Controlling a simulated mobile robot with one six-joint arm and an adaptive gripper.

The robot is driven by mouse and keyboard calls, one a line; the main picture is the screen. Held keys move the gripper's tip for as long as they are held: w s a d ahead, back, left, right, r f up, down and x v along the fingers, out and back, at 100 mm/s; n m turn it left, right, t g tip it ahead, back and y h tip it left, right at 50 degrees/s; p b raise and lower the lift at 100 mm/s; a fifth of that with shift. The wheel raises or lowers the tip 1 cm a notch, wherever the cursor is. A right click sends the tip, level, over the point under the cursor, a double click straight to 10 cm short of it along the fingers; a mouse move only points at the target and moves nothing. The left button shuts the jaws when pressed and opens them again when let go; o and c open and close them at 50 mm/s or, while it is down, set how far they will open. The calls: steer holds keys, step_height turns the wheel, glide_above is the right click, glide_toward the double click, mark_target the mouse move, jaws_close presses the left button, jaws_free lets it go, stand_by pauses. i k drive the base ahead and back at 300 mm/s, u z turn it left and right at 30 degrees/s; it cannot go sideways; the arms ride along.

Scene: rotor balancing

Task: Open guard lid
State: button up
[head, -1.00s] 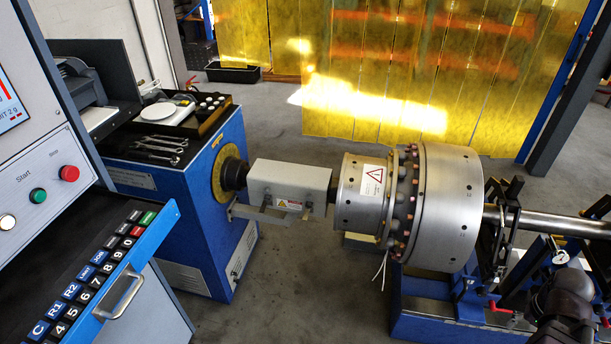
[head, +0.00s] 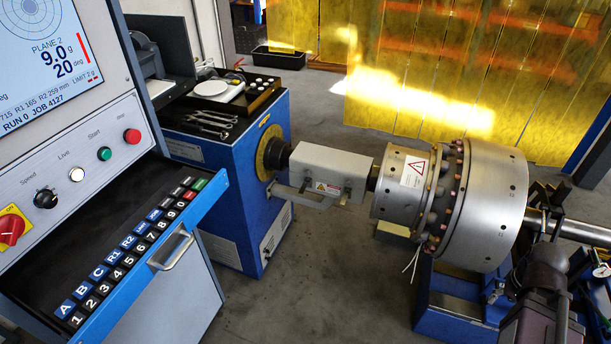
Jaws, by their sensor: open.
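The guard is a grey metal box (head: 328,170) around the shaft between the blue headstock and the silver rotor. Dark parts of my arm show at the lower right, in front of the rotor's support stand. My gripper's fingers are not visible, so nothing is seen touching the guard.
The silver rotor (head: 484,205) stands right of the guard, with a white cable hanging below. The blue headstock cabinet (head: 228,190) carries a tray of tools. The control console (head: 90,130) with an open key drawer (head: 150,250) is at left. The floor before the guard is clear.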

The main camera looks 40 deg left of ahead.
mark_target(350, 169)
steer(key=u, duration=1.3)
steer(key=k, duration=0.9)
steer(key=i, duration=0.65)
